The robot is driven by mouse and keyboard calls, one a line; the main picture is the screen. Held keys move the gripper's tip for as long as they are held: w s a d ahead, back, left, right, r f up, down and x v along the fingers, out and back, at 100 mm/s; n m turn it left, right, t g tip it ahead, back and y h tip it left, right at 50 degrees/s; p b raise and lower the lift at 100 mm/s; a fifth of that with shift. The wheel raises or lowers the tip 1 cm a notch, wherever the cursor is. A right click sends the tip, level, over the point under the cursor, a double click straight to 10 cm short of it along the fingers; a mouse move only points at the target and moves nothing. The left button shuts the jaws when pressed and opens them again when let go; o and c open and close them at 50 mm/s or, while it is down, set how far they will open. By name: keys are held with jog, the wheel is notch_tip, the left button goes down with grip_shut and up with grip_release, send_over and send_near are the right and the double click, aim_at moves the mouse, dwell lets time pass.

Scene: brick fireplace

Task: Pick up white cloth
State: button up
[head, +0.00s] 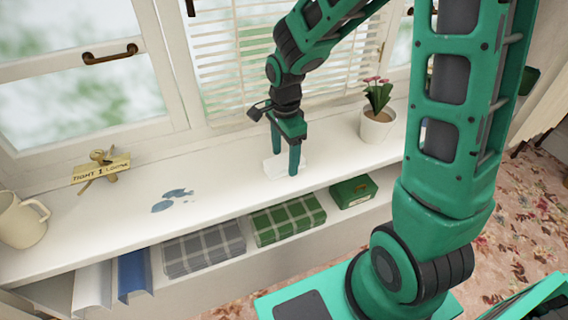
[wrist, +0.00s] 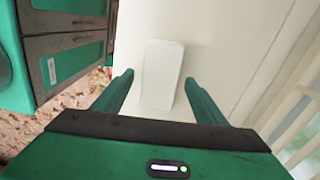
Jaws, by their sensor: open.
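The white cloth (head: 275,168) lies flat on the white window sill, below my gripper (head: 284,160) in the head view. In the wrist view the cloth (wrist: 162,75) is a pale, folded rectangle, set between and beyond the two green fingers. My gripper (wrist: 158,92) is open, with a finger on each side of the cloth's near end and nothing held. In the head view a finger hides part of the cloth. I cannot tell whether the fingertips touch the sill.
A potted plant (head: 377,125) stands right of the gripper. Window blinds (head: 262,60) stand behind. Folded checked cloths (head: 288,220) and a green box (head: 353,190) sit on the shelf below.

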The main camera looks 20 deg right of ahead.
aim_at(285, 159)
jog(key=c, duration=1.1)
jog(key=shift+c, duration=0.2)
jog(key=shift+r, duration=0.1)
jog(key=shift+r, duration=0.55)
notch_tip(285, 159, up, 3)
jog(key=s+a+r, duration=0.5)
jog(key=a+r, duration=0.1)
jog(key=a, duration=0.4)
jog(key=shift+s+r, duration=0.35)
jog(key=shift+a, duration=0.1)
